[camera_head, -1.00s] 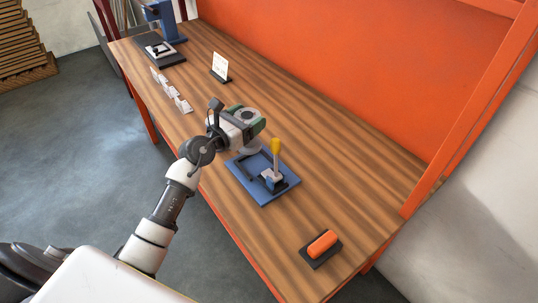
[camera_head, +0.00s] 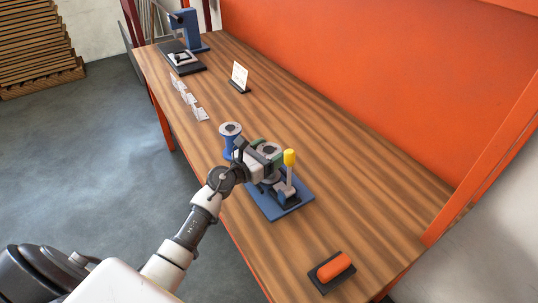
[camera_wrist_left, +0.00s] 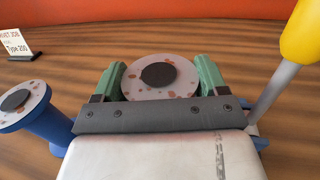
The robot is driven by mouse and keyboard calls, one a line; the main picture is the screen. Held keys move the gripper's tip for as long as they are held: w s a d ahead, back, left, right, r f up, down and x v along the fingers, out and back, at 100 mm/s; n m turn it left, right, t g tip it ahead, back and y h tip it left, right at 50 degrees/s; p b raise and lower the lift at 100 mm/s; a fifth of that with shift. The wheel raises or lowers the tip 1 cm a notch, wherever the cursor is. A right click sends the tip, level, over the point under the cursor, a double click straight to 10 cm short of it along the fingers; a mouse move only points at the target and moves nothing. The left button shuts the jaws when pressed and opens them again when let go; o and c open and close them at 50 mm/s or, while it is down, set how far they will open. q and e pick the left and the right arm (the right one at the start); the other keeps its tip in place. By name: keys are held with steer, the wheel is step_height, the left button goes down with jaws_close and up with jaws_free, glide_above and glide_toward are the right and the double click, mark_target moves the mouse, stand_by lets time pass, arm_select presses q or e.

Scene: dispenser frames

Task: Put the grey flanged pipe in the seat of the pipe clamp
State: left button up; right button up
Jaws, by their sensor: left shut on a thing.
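My left gripper (camera_head: 265,156) is shut on the grey flanged pipe, its green fingers on either side. The pipe's round top flange, with a dark bore and brown specks, shows in the left wrist view (camera_wrist_left: 170,91). The pipe is about upright. The pipe clamp has a blue base plate (camera_head: 290,207) and a lever with a yellow handle (camera_head: 290,157), standing upright. The gripper and pipe are over the back-left part of the clamp. The seat and the pipe's lower end are largely hidden, so I cannot tell whether they touch. My right gripper is not in view.
A blue flanged pipe (camera_head: 230,129) stands close to the left of my gripper. An orange cylinder (camera_head: 335,266) lies on a dark block at the front right.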

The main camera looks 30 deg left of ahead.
arm_select(q)
steer(key=shift+r, duration=0.15)
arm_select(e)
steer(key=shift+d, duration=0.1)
arm_select(q)
steer(key=o, duration=1.3)
steer(key=shift+f, duration=0.2)
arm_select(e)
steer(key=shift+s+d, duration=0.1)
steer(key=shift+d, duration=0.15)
arm_select(q)
steer(key=shift+r, duration=0.1)
steer(key=shift+s, duration=0.2)
steer(key=shift+b+v, duration=1.05)
steer(key=shift+v, duration=4.85)
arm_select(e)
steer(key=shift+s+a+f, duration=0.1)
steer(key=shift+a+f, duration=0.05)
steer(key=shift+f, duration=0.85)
arm_select(q)
steer(key=shift+w, duration=0.1)
